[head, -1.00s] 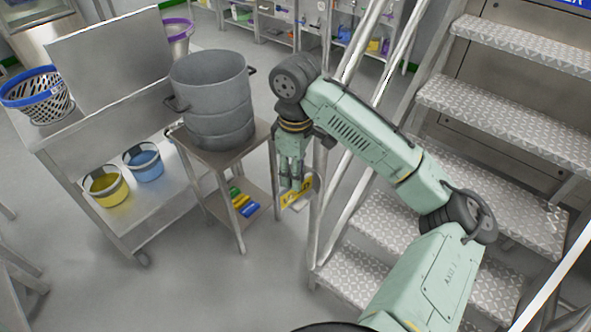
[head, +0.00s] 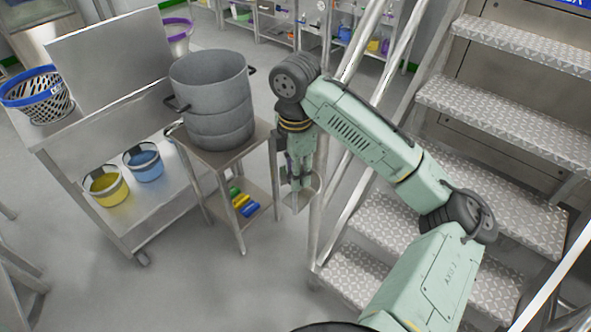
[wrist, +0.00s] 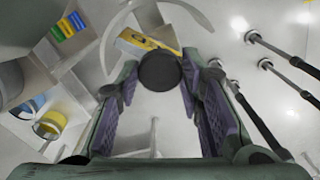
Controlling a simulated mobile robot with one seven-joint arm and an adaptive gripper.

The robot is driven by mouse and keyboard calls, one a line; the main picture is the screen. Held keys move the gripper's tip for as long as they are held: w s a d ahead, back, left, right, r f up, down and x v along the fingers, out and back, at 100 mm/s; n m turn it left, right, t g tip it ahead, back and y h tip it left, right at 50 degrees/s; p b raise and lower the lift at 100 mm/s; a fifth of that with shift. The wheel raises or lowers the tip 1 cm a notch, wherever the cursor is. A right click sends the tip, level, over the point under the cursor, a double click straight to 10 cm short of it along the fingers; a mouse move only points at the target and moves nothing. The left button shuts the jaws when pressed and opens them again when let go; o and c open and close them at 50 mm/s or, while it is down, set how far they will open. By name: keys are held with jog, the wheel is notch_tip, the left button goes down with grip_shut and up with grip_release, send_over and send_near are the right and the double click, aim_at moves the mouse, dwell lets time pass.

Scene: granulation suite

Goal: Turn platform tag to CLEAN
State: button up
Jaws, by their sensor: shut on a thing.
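The platform tag (wrist: 146,45) shows in the wrist view as a yellow and grey plate just beyond my fingertips. A round dark knob (wrist: 160,71) sits between the finger ends and hides part of it. My gripper (wrist: 160,84) is shut on the tag by this knob. In the head view my gripper (head: 298,176) points down beside the stair rail. The tag shows there only as a narrow grey shape (head: 298,202) below the fingers, with no yellow face visible. I cannot read any word on it.
Metal stairs (head: 440,206) with rails stand close on the right. A small stand (head: 212,158) with a grey sieve stack (head: 213,95) is close on the left. A steel cart (head: 100,133) with yellow and blue buckets is farther left. The floor in front is clear.

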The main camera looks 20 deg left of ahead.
jog(key=shift+n, duration=0.5)
jog(key=o, duration=1.2)
jog(key=shift+c, duration=0.2)
notch_tip(320, 180, up, 12)
